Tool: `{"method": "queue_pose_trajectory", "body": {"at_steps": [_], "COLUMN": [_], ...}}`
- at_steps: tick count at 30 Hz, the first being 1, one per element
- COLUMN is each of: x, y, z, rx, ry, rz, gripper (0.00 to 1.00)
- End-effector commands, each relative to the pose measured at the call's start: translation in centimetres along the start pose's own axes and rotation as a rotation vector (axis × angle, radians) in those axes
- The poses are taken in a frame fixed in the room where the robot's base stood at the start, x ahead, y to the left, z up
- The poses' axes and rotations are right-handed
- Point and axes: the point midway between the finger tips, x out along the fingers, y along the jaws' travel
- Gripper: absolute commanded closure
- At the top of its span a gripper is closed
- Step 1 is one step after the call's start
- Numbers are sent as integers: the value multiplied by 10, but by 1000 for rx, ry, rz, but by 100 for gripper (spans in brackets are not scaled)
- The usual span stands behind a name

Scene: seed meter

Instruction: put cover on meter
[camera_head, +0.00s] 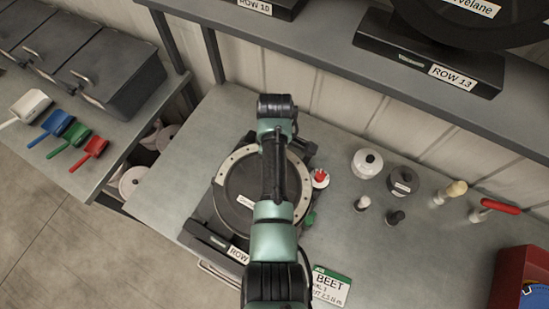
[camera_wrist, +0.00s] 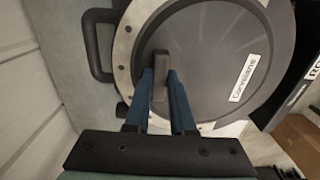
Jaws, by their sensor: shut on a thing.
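The dark grey round cover (camera_wrist: 235,75), marked "Corvelane", fills much of the wrist view. My gripper (camera_wrist: 161,82) has its blue fingers shut on the cover's grey upright handle (camera_wrist: 162,62). In the head view the cover (camera_head: 243,182) lies within the outline of the meter's pale bolted ring (camera_head: 222,172), under my arm. The ring also shows around the cover's left edge in the wrist view (camera_wrist: 124,50). The meter's dark base (camera_head: 205,213) stands on the bench. I cannot tell whether the cover rests fully on the meter. My arm hides the gripper in the head view.
Right of the meter on the grey bench (camera_head: 400,250) are a red-topped white item (camera_head: 320,178), a white pot (camera_head: 367,163), a dark pot (camera_head: 402,182) and small tools. A "BEET" card (camera_head: 330,287) lies in front. A shelf (camera_head: 330,50) runs behind; scoops (camera_head: 57,122) lie left.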

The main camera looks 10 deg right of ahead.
Motion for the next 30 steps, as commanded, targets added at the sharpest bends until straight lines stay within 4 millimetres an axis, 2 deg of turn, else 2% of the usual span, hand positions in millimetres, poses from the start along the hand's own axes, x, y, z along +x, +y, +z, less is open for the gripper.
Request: {"method": "queue_pose_trajectory", "body": {"at_steps": [3,4,9,15,17,23,30], "x": [-1,-1,0,0,0,0,-15], "y": [0,0,0,0,0,0,0], "z": [0,0,0,0,0,0,0], "rx": [0,0,-1,-1,-1,-1,0], "ry": [0,0,0,0,-1,-1,0], "rz": [0,0,0,0,-1,-1,-1], "gripper": [100,72,43,43,48,48,48]}}
